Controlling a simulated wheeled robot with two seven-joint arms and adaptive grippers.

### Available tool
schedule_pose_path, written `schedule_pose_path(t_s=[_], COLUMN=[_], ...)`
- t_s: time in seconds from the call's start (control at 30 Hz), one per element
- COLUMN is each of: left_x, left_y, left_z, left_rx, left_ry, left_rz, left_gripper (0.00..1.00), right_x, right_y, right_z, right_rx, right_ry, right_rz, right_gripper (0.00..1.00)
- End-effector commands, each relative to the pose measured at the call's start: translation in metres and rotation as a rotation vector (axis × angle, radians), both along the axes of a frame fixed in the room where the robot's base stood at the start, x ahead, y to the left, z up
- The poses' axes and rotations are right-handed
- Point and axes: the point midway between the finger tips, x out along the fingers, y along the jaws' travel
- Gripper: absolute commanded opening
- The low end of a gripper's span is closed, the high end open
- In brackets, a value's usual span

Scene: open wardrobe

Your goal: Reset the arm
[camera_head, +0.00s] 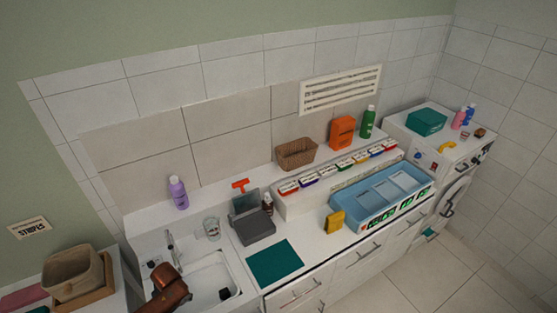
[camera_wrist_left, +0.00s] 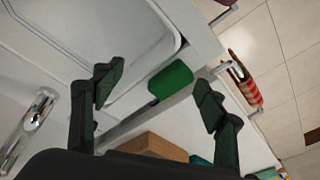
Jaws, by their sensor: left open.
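My left gripper (camera_wrist_left: 160,95) shows in the wrist view with its two dark fingers spread wide apart. Nothing is held between them. A green object (camera_wrist_left: 172,80) appears beyond the fingers near the sink's edge, and I see no contact with it. In the head view a brown jointed part, seemingly my left arm, reaches in at the bottom left over the sink (camera_head: 205,280). The left fingers cannot be made out there. My right gripper is in neither view.
A tap (camera_head: 170,243) stands behind the sink. A grey box (camera_head: 256,228), a teal mat (camera_head: 275,263) and a blue tray (camera_head: 362,212) occupy the counter to the right. A wicker basket (camera_head: 72,275) is at the left. The floor (camera_head: 440,275) is clear at lower right.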

Motion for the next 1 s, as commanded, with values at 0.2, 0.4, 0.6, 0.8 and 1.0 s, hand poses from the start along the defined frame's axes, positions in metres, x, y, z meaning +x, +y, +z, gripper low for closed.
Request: schedule_pose_path(t_s=[0.2,0.4,0.6,0.8,1.0], left_x=[-0.002,-0.011,-0.046,-0.123,-0.225], left_y=[0.085,0.171,0.281,0.403,0.499], left_z=[0.034,0.001,-0.024,-0.034,-0.026], left_rx=[0.129,0.185,0.296,0.445,0.549], left_ry=[-0.009,-0.012,0.03,0.171,0.393], left_rz=[0.029,-0.118,-0.341,-0.648,-0.974], left_gripper=[0.66,0.66,0.66,0.66,0.66], right_x=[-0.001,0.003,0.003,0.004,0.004], right_y=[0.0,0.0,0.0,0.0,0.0], right_z=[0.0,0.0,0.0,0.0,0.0], right_rx=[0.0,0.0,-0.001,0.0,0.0], right_ry=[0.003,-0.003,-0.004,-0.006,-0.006], right_rz=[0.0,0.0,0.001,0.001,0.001], right_gripper=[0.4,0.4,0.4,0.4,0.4])
